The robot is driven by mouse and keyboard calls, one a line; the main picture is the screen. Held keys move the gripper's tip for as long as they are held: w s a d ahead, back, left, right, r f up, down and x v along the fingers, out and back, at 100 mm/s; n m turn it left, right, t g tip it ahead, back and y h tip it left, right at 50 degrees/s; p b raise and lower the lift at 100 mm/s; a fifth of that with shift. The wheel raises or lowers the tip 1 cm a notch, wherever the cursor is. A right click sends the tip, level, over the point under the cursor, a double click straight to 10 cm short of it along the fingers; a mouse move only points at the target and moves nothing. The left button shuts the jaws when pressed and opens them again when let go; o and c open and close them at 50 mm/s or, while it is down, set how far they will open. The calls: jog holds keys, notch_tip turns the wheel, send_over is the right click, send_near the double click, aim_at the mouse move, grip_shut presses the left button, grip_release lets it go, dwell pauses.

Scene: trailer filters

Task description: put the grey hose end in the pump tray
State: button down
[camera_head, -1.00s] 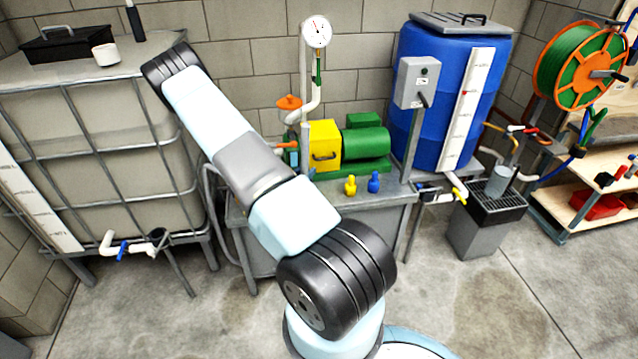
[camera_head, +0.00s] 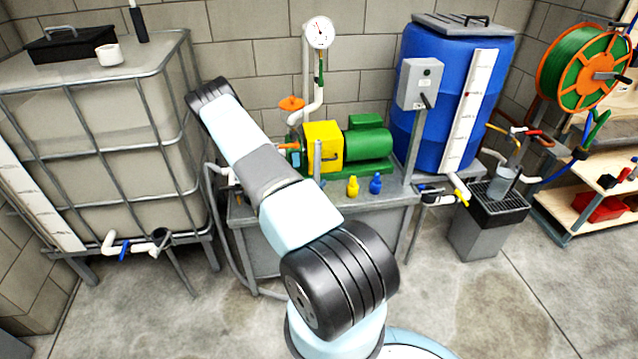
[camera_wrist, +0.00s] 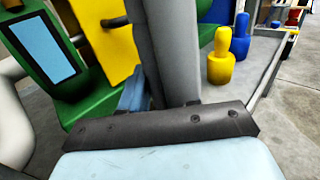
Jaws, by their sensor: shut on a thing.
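My gripper (camera_wrist: 165,98) is shut on a thick grey cylinder, which looks like the grey hose end (camera_wrist: 172,45). The hose end stands roughly upright in the wrist view. In the head view its grey top (camera_head: 317,158) shows in front of the yellow box on the pump, while my arm hides the gripper. The green pump (camera_head: 366,140) stands on a grey metal bench top (camera_head: 396,191), which may be the pump tray; no separate tray is clear. I cannot tell whether the hose end touches the bench.
A yellow bottle (camera_head: 352,186) and a blue bottle (camera_head: 375,183) stand at the bench front, right of the hose end. A gauge pipe (camera_head: 307,80) rises behind. A caged tank (camera_head: 90,140) is left and a blue barrel (camera_head: 450,100) is right.

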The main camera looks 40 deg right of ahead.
jog(key=c, duration=0.8)
grip_release()
jog(key=v, duration=1.2)
jog(key=s+a+r+m+g+y, duration=0.3)
jog(key=r+m, duration=0.4)
jog(key=r, duration=0.7)
jog(key=s+a+r+m+g+y, duration=0.1)
jog(key=a+r+m+g+y, duration=0.15)
jog(key=r+m+g, duration=0.8)
jog(key=s+a+r+m+t+y, duration=0.1)
jog(key=s+a+r+t+y, duration=0.3)
jog(key=r, duration=0.5)
jog(key=s+a+r+m+t+y, duration=0.1)
jog(key=s+a+r+t+y, duration=0.3)
jog(key=s+a+r+t, duration=0.2)
jog(key=s+a+r+m+t+y, duration=0.1)
jog(key=s+a+r+t+y, duration=0.3)
jog(key=s+a+r, duration=0.5)
jog(key=shift+s+a+r+t, duration=0.1)
jog(key=shift+a+r+t, duration=0.1)
jog(key=shift+a+r, duration=0.4)
jog(key=shift+a+r+t, duration=0.15)
jog(key=shift+a+r, duration=0.1)
jog(key=shift+r, duration=0.55)
jog(key=shift+a+r+t, duration=0.2)
jog(key=shift+a+r, duration=0.25)
jog(key=shift+r, duration=0.25)
